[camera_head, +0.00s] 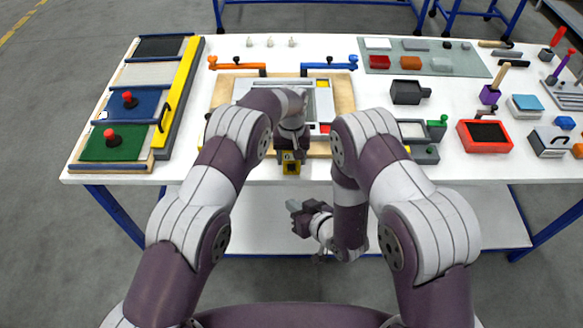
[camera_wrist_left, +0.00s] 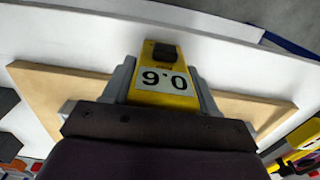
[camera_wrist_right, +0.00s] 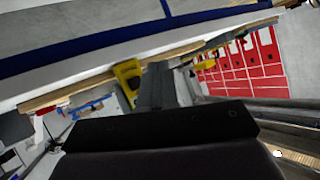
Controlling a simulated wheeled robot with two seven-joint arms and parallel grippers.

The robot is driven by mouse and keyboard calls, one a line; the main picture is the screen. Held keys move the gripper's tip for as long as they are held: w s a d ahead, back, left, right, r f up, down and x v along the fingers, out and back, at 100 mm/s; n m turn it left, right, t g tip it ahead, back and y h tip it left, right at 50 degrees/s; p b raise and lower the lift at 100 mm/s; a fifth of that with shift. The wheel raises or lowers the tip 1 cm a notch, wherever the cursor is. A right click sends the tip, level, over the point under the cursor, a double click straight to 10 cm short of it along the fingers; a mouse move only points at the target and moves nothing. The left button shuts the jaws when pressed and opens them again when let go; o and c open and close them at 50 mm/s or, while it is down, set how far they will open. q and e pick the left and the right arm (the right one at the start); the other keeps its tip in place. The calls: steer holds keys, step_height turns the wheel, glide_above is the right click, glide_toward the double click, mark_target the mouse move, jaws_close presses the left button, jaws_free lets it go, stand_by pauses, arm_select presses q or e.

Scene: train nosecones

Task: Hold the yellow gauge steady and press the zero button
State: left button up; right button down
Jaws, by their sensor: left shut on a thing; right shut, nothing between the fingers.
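The yellow gauge (camera_head: 291,168) is at the table's front edge in the head view. In the left wrist view the gauge (camera_wrist_left: 165,100) shows a white display with large digits and a dark button (camera_wrist_left: 163,51) at its far end. My left gripper (camera_head: 290,150) is shut on it, with grey fingers on both sides. My right gripper (camera_head: 294,206) is shut and empty, lower in the picture, in front of the table edge and apart from the gauge. In the right wrist view a yellow block (camera_wrist_right: 128,75), apparently the gauge, appears left of the grey fingertips.
A wooden board (camera_head: 343,92) with a grey frame lies behind the gauge. A red box (camera_head: 485,135) and a dark grey container (camera_head: 407,91) are on the right. A lower shelf (camera_head: 440,215) runs under the table. The space around my right gripper looks free.

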glide_toward(288, 171)
steer(key=w+a+f, duration=0.2)
steer(key=a+f, duration=0.1)
steer(key=shift+w+a, duration=0.3)
stand_by(1.8)
steer(key=shift+w, duration=0.4)
steer(key=shift+w, duration=0.6)
stand_by(0.8)
steer(key=shift+s, duration=1.05)
steer(key=shift+s, duration=2.5)
